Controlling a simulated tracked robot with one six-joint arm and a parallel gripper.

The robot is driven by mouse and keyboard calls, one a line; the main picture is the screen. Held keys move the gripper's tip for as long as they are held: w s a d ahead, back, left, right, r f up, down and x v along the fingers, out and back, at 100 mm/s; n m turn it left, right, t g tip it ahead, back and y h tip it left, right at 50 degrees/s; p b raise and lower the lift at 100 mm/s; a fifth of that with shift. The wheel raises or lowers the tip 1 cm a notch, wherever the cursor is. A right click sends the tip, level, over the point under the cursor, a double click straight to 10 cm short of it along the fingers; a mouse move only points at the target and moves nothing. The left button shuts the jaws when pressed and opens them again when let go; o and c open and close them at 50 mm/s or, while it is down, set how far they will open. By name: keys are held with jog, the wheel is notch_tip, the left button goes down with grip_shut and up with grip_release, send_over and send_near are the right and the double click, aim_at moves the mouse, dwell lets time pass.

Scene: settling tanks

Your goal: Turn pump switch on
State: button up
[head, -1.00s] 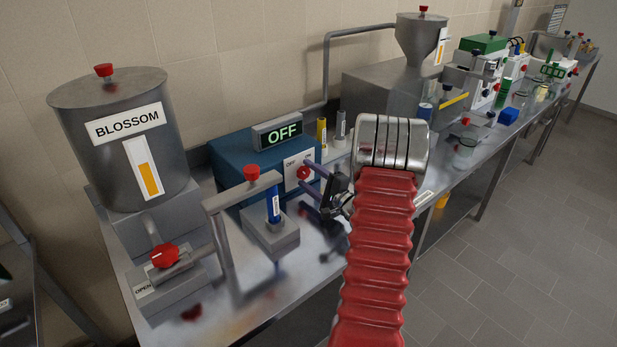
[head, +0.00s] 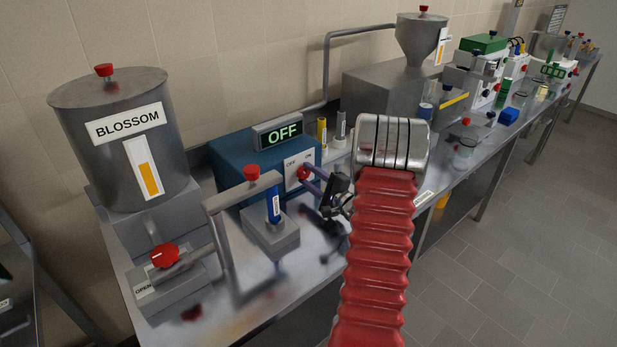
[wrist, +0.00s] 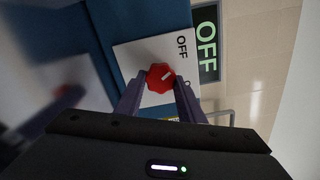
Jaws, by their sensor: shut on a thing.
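The pump switch is a red knob (head: 303,172) on a white plate (head: 294,181) marked OFF and ON, on the front of a blue box (head: 228,165). The display (head: 281,134) on top of the box reads OFF. My gripper (head: 307,178) is at the knob, its fingers shut on it. In the wrist view the red knob (wrist: 160,77) sits between the two purple fingertips, and its white pointer mark lies at a slant. The OFF label shows there, while the ON label is mostly hidden by a finger.
A steel BLOSSOM tank (head: 125,140) with a red valve knob (head: 165,256) stands further left. Yellow and grey bottles (head: 322,131) stand right of the box.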

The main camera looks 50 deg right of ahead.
jog(key=m, duration=0.6)
jog(key=shift+a+f, duration=0.15)
jog(key=shift+f, duration=0.2)
jog(key=m, duration=0.7)
jog(key=shift+a, duration=0.1)
jog(key=shift+f, duration=0.1)
jog(key=o, duration=1)
jog(key=shift+o, duration=0.2)
jog(key=shift+r, duration=0.2)
jog(key=shift+s, duration=0.1)
jog(key=s, duration=0.4)
jog(key=s+a, duration=0.1)
jog(key=s, duration=0.8)
jog(key=shift+s+a, duration=0.25)
jog(key=shift+s, duration=0.05)
